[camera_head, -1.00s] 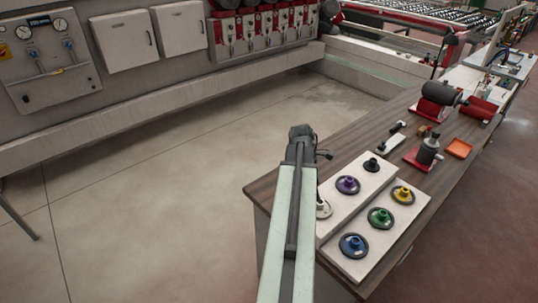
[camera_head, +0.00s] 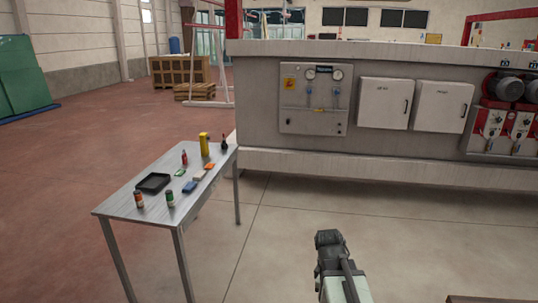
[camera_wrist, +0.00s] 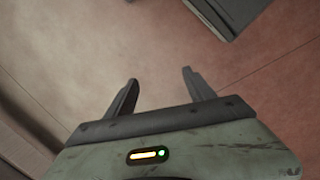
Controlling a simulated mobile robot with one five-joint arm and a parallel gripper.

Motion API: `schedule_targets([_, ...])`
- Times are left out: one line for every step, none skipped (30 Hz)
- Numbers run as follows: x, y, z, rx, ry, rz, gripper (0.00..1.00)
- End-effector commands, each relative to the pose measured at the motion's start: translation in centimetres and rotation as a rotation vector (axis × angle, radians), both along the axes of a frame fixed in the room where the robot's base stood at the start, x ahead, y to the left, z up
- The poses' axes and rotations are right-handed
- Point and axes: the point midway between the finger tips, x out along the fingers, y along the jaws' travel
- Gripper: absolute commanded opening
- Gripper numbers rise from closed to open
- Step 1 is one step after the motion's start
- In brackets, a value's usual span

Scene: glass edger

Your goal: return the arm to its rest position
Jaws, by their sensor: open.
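My gripper (camera_wrist: 158,84) shows in the wrist view with its two dark fingers spread apart. Nothing is between them, only the reddish floor beyond. In the head view my arm (camera_head: 338,268) rises from the bottom edge, right of centre, over bare floor. Its dark end stands clear of the table and the wall machine. The fingers cannot be made out in the head view.
A metal table (camera_head: 125,203) with bottles, a black tray (camera_head: 153,183) and small items stands at left. The long grey machine (camera_head: 262,108) with gauges and cabinets (camera_head: 385,103) runs behind. Floor (camera_head: 285,225) between them is clear. A grey-edged object (camera_wrist: 222,15) tops the wrist view.

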Motion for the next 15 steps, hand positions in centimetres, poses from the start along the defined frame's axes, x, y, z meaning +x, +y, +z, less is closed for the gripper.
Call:
schedule_targets([-0.3,3.0,-1.0,0.020,-0.012,-0.052,0.62])
schedule_targets([-0.5,4.6,-1.2,0.033,-0.019,-0.106,0.62])
schedule_targets([-0.7,6.1,-1.3,0.050,-0.028,-0.186,0.62])
schedule_targets([-0.9,6.8,-1.4,0.062,-0.032,-0.252,0.62])
schedule_targets([-1.1,7.2,-1.3,0.073,-0.036,-0.324,0.62])
schedule_targets([-1.3,7.3,-1.1,0.086,-0.041,-0.422,0.62])
schedule_targets([-1.4,7.5,-1.1,0.094,-0.044,-0.491,0.62])
schedule_targets([-1.5,7.6,-1.1,0.102,-0.046,-0.556,0.62])
schedule_targets([-1.6,7.9,-1.1,0.110,-0.049,-0.638,0.62])
schedule_targets([-1.6,8.0,-1.1,0.114,-0.050,-0.695,0.62])
schedule_targets([-1.6,8.1,-1.1,0.117,-0.051,-0.745,0.62])
schedule_targets([-1.6,8.1,-1.1,0.118,-0.053,-0.803,0.62])
schedule_targets([-1.6,8.1,-1.1,0.118,-0.056,-0.839,0.62])
schedule_targets([-1.6,8.1,-1.1,0.117,-0.057,-0.868,0.62])
schedule_targets([-1.6,8.1,-1.1,0.116,-0.059,-0.895,0.62])
